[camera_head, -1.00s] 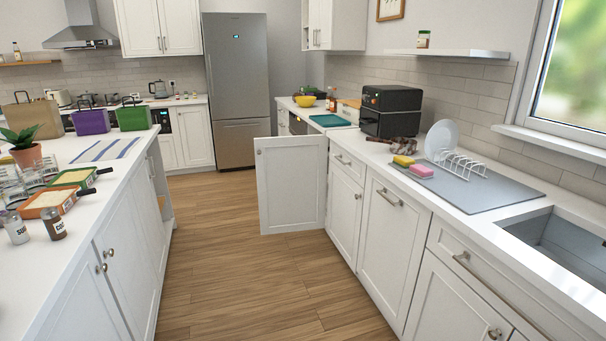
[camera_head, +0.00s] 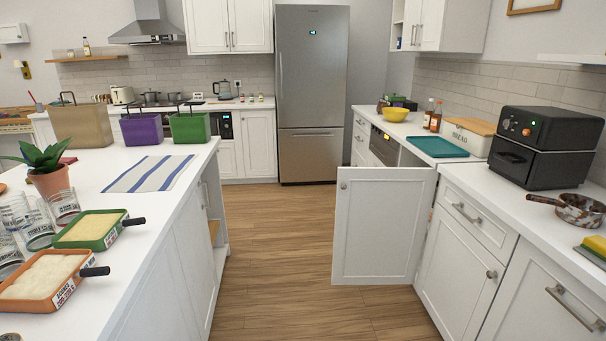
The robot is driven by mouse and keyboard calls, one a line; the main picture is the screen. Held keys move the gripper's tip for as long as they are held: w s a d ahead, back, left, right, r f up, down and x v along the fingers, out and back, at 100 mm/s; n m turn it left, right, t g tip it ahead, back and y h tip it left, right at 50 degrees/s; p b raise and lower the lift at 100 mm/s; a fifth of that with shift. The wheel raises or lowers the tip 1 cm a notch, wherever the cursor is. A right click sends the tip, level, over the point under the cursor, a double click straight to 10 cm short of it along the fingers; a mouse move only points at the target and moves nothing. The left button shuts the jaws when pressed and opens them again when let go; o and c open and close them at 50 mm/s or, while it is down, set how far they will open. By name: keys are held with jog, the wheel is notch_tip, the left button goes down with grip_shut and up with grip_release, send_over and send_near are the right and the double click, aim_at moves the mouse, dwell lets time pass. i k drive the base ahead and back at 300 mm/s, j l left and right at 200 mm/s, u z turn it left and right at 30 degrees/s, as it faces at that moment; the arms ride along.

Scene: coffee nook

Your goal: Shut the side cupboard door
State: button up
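The side cupboard door (camera_head: 383,228) is a white panel with a small round knob near its upper left corner. It stands wide open, jutting out from the right-hand counter into the aisle. Its hinge side is at the right, beside the drawer unit (camera_head: 468,243). The cupboard's inside is hidden behind the door. My gripper and arm are not in view.
The wooden floor (camera_head: 275,260) is clear between the white island (camera_head: 150,250) on the left and the open door. A fridge (camera_head: 312,95) stands at the back. A black air fryer (camera_head: 545,145) and a pan (camera_head: 583,209) sit on the right counter.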

aim_at(383, 213)
jog(key=i+z, duration=0.15)
jog(key=i, duration=0.35)
jog(key=i+j+z, duration=0.1)
jog(key=i, duration=0.4)
jog(key=i+j+z, duration=0.15)
jog(key=i, duration=0.3)
jog(key=i+j+z, duration=0.1)
jog(key=i+j, duration=1.3)
